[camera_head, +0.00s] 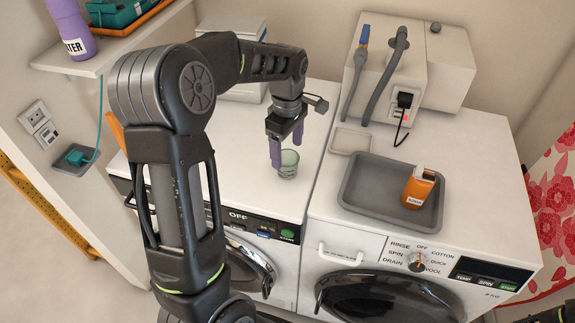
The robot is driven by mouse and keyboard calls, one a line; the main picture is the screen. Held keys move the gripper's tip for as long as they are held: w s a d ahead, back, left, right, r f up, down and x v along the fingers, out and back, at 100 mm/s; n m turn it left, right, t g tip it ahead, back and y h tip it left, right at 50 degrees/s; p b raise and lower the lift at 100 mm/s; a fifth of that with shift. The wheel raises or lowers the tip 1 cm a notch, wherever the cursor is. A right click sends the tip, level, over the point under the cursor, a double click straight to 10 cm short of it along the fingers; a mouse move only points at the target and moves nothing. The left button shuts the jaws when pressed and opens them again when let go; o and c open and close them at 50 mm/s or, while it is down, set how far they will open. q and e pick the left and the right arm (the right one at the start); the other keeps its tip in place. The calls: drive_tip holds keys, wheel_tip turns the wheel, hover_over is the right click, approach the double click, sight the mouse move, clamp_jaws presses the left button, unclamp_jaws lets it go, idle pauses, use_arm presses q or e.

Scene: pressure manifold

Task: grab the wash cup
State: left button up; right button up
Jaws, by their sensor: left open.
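The wash cup (289,170) is a small translucent green cup. It stands upright on top of the left machine, near its right edge. My left gripper (286,156) points down with its two purple fingers apart, right at the cup's rim. One finger shows at the cup's left side and the other at its far right side. I cannot tell whether either finger touches the cup. The fingers hide part of the rim.
A white box unit (383,60) with hoses stands behind. A shelf (97,63) with a purple bottle (71,28) is at upper left.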

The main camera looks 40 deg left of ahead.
sight(287, 162)
use_arm(q)
drive_tip(key=shift+f+p, duration=0.8)
drive_tip(key=shift+f, duration=1.8)
drive_tip(key=c, duration=1.4)
